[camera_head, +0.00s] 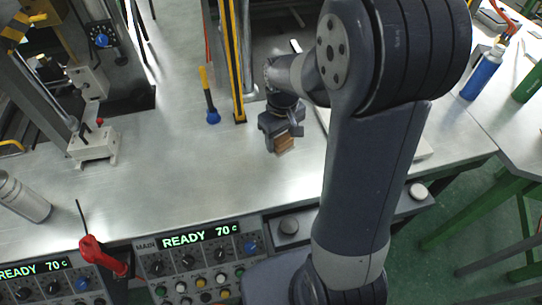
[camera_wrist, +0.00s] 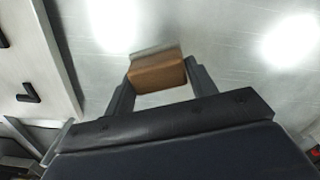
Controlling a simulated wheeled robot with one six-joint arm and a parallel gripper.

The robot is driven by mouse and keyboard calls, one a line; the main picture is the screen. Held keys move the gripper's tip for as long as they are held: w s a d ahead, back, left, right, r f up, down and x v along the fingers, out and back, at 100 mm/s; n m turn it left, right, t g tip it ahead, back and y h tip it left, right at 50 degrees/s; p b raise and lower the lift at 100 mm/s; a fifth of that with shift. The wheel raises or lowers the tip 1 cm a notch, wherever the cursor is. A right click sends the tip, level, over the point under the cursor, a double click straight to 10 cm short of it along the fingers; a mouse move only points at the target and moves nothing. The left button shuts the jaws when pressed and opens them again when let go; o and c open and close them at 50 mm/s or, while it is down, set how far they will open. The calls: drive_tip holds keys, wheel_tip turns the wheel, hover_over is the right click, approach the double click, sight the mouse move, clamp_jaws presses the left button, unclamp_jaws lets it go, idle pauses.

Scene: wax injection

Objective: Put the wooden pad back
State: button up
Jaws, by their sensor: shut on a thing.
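The wooden pad (camera_wrist: 157,77) is a small brown block, held between the two fingers of my gripper (camera_wrist: 160,88) in the wrist view. A thin grey edge shows along its far side. In the head view my gripper (camera_head: 284,140) is over the middle of the metal table, with the wooden pad (camera_head: 285,144) at its tip. My gripper is shut on the pad. Whether the pad touches the table surface cannot be told.
The metal table (camera_head: 180,185) is clear left of my gripper. A yellow-and-black post (camera_head: 236,70) and a blue-tipped brush (camera_head: 212,112) are behind. A control panel (camera_head: 205,262) lines the front edge. A blue bottle (camera_head: 483,73) and a white valve block (camera_head: 93,145) stand at the sides.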

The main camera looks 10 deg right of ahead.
sight(280, 161)
drive_tip(key=shift+f, duration=3.1)
drive_tip(key=shift+f, duration=0.1)
drive_tip(key=shift+f, duration=0.15)
drive_tip(key=o, duration=1.3)
drive_tip(key=shift+c, duration=0.2)
wheel_tip(280, 161, up, 13)
drive_tip(key=shift+s+f, duration=0.1)
drive_tip(key=shift+f, duration=0.1)
